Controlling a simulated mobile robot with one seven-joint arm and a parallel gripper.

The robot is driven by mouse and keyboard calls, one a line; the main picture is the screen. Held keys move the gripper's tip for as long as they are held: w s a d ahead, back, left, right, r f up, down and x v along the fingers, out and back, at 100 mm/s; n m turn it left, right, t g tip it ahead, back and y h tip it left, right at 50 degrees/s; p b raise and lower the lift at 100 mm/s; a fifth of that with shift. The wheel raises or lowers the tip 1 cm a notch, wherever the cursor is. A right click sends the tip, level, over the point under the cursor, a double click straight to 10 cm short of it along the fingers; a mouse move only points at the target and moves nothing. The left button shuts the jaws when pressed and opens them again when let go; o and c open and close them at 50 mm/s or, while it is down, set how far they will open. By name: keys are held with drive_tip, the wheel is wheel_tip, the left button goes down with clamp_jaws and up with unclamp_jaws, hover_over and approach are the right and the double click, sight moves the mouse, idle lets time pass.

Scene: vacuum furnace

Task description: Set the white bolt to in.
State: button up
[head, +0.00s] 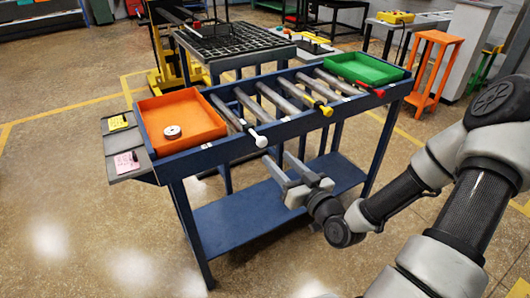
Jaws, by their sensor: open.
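The white bolt (261,141) is a rod with a white knob, lying across the top of a blue table frame (290,125). Its knob sticks out past the front edge. My gripper (279,157) is open and empty, just in front of the table and a little below and right of the white knob. Its two fingers point up toward the table edge, apart from the knob as far as I can see.
A yellow-knobbed bolt (327,110) and a red-knobbed bolt (378,92) lie to the right. An orange tray (190,112) holds a round metal piece (172,132). A green tray (365,69) sits at the right end. A lower blue shelf (240,222) is empty.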

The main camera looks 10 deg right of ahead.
sight(263, 144)
drive_tip(key=x, duration=0.8)
drive_tip(key=shift+w, duration=0.1)
clamp_jaws()
